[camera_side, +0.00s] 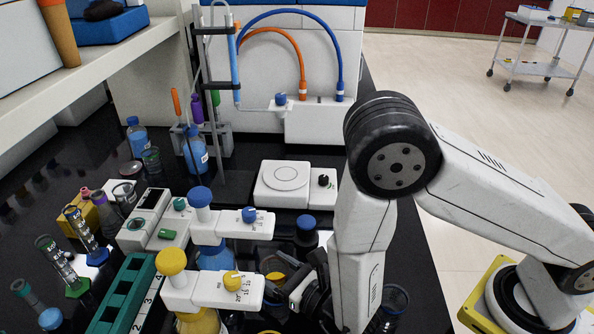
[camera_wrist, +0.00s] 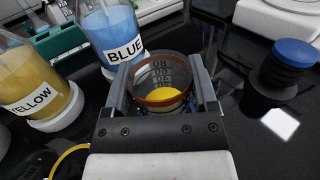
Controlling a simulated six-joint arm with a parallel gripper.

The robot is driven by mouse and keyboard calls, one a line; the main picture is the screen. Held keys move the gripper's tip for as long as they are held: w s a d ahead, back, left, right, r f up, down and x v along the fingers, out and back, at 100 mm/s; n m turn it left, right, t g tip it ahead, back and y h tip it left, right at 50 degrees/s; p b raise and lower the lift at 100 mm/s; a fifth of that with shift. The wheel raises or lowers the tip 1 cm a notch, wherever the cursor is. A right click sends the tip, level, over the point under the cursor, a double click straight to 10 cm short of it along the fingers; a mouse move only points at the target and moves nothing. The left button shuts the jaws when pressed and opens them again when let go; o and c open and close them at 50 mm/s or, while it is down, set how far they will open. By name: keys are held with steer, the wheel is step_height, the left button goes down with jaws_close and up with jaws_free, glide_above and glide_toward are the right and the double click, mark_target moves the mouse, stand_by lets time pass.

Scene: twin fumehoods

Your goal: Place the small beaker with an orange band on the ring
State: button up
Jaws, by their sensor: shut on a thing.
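My gripper (camera_wrist: 162,92) is shut on a small clear glass beaker (camera_wrist: 163,70) with grey markings and an orange-brown band around it. The beaker sits between the two fingers, and a yellow patch shows in or through it; I cannot tell which. Nothing stands on that ring.
The blue-labelled bottle (camera_wrist: 116,32) and yellow-labelled bottle (camera_wrist: 38,88) stand close on the left. A black jar with a blue lid (camera_wrist: 285,66) stands to the right. A teal rack (camera_side: 122,295) and a white balance (camera_side: 150,218) lie further left. Dark bench shows around the white device.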

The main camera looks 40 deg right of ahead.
mark_target(286, 278)
steer(key=shift+f, duration=0.25)
steer(key=shift+f, duration=0.2)
steer(key=o, duration=1.2)
steer(key=shift+r, duration=0.15)
steer(key=shift+s+d, duration=0.25)
steer(key=shift+s, duration=1)
steer(key=shift+s+d, duration=0.2)
steer(key=shift+s, duration=1)
steer(key=shift+s+d, duration=0.25)
steer(key=shift+s, duration=1)
steer(key=shift+w, duration=0.1)
